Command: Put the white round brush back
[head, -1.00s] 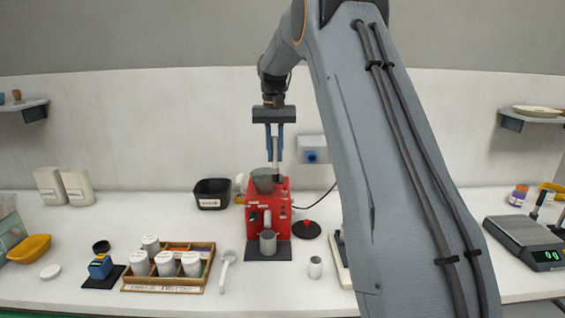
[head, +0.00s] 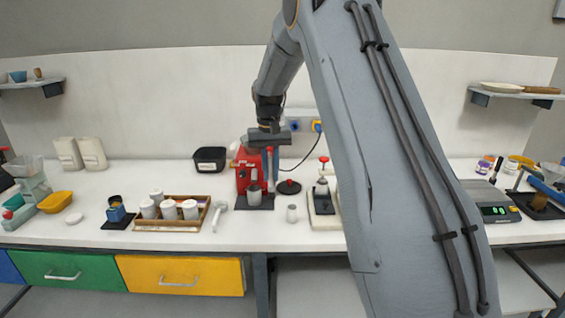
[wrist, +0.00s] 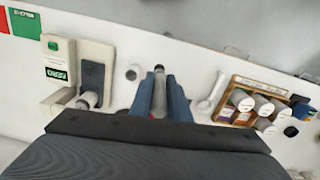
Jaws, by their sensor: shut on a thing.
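My gripper (head: 270,165) is shut on a pale, round rod-like thing with a dark end, which I take to be the white round brush (wrist: 159,92). It shows between the two blue fingers in the wrist view (wrist: 160,100). In the head view the gripper points down in front of the red machine (head: 243,174), and the brush is mostly hidden by the fingers. I cannot make out its bristles.
A wooden rack (head: 202,200) of white-lidded jars stands left, with a white scoop (head: 218,211) beside it. A small white cup (head: 291,214) and a tamper stand (head: 323,222) are to the right. The front counter between scoop and cup is mostly clear.

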